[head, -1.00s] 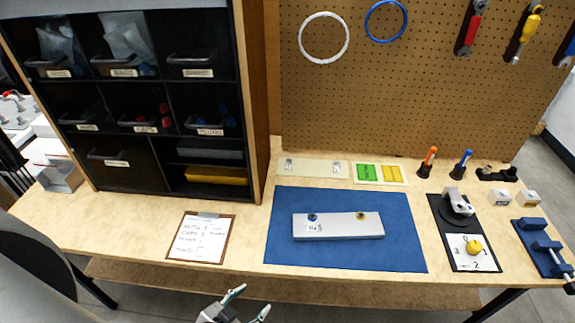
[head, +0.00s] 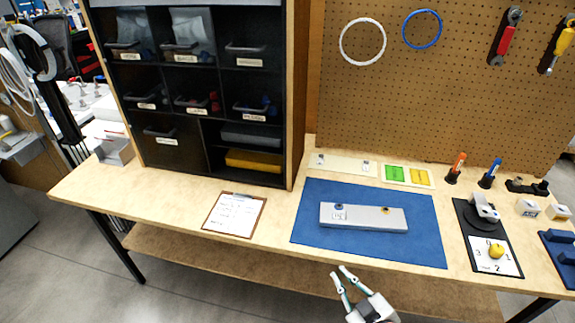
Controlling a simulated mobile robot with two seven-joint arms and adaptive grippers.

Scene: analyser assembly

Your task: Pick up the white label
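A small white label with dark marks (head: 339,216) is on the left part of the grey bar-shaped unit (head: 365,223), which lies on the blue mat (head: 310,237). A pale strip (head: 343,164) behind the mat carries two small whitish pieces; I cannot tell whether they are labels. Beside it, a white card holds green (head: 397,174) and yellow (head: 420,178) labels. My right gripper (head: 339,272) is in front of the table's front edge, below the mat in the picture. Its fingers are apart with nothing between them. My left gripper is out of view.
A clipboard (head: 234,215) lies left of the mat. A black plate with a dial and yellow knob (head: 495,251) lies to the right. Orange (head: 456,167) and blue (head: 490,173) markers stand behind it. The bin shelf (head: 168,142) stands at the back left. The table's left front is clear.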

